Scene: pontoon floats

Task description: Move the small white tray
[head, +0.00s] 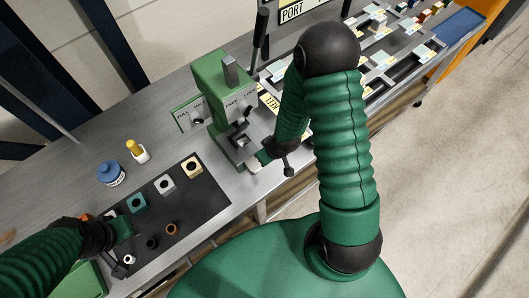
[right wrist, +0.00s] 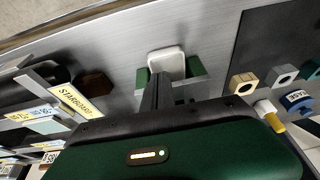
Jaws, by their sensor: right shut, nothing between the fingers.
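The small white tray (right wrist: 167,62) shows in the right wrist view just beyond my right gripper's fingertips, with green pieces on both sides of it. In the head view only a pale edge of the tray (head: 255,167) shows at the foot of the green press (head: 225,88). My right gripper (right wrist: 155,92) is shut and empty, pointing at the tray; I cannot tell whether it touches it. In the head view my right gripper (head: 264,157) is low beside the press, partly hidden. My left gripper (head: 128,228) is over the dark mat's left part; its fingers are unclear.
The dark mat (head: 205,205) holds several coloured blocks with holes. A blue jar (head: 110,173) and a yellow-topped white bottle (head: 137,151) stand behind it. The press has upright levers. Labelled trays of parts and a blue tray (head: 460,24) lie at the far right.

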